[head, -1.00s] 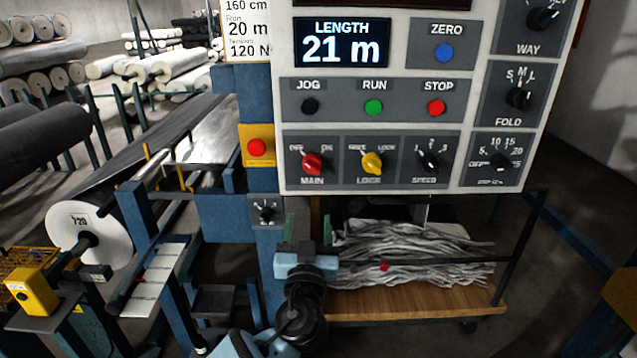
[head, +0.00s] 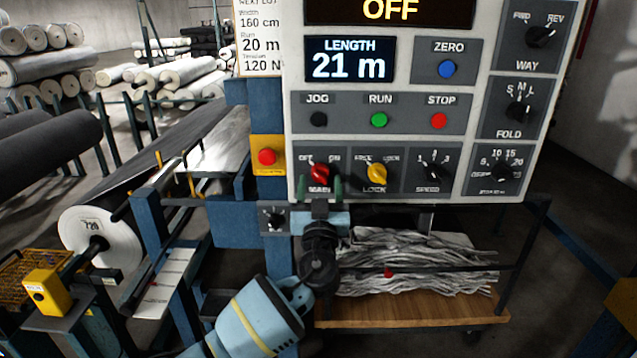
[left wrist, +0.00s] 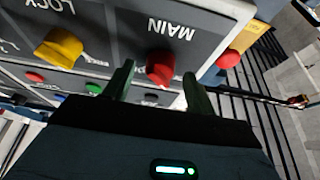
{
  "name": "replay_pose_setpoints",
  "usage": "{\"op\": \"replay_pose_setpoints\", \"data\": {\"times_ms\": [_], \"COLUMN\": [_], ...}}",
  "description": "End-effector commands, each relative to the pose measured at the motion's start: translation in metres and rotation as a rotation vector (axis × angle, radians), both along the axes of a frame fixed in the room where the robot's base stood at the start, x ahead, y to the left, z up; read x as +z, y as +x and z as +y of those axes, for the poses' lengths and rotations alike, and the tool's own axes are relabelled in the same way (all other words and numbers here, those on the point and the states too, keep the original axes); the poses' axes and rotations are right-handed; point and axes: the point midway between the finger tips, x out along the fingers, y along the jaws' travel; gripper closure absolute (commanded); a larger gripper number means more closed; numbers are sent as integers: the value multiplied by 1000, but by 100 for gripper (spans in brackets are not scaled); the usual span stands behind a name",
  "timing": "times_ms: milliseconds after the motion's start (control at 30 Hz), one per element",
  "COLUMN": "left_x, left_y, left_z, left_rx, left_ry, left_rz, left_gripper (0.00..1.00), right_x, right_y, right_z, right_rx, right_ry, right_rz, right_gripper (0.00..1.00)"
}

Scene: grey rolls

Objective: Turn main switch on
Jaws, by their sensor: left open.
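The main switch (head: 320,172) is a red rotary knob marked OFF and ON, at the lower left of the white control panel (head: 400,15). It seems turned towards OFF, and the display above it reads OFF. My left gripper (head: 322,188) is open just below and in front of the knob, pointing at the panel. In the left wrist view the red knob (left wrist: 161,67) shows upside down between the two green fingertips (left wrist: 157,85), with gaps on both sides. My right gripper is out of view.
The yellow LOCK knob (head: 376,174) is close right of the main switch. A red button on a yellow box (head: 267,157) and a small black switch (head: 274,219) are to the left. A wooden cart (head: 420,311) with grey strips stands below the panel.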

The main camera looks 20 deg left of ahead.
Motion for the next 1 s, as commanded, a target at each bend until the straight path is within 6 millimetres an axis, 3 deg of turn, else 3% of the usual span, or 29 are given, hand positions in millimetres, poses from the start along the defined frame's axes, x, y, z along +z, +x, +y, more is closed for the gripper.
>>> {"op": "replay_pose_setpoints", "data": {"times_ms": [467, 800, 1000], "left_x": [3, 3, 2], "left_y": [12, 11, 11], "left_z": [4, 4, 4], "left_rx": [0, 0, 1], "left_ry": [0, 0, 8], "left_rz": [2, 2, 6], "left_gripper": [44, 86, 88], "right_x": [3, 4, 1], "right_y": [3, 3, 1], "right_z": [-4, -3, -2], "right_rx": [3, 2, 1], "right_ry": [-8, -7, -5], "right_rz": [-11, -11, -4], "right_gripper": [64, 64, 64]}}
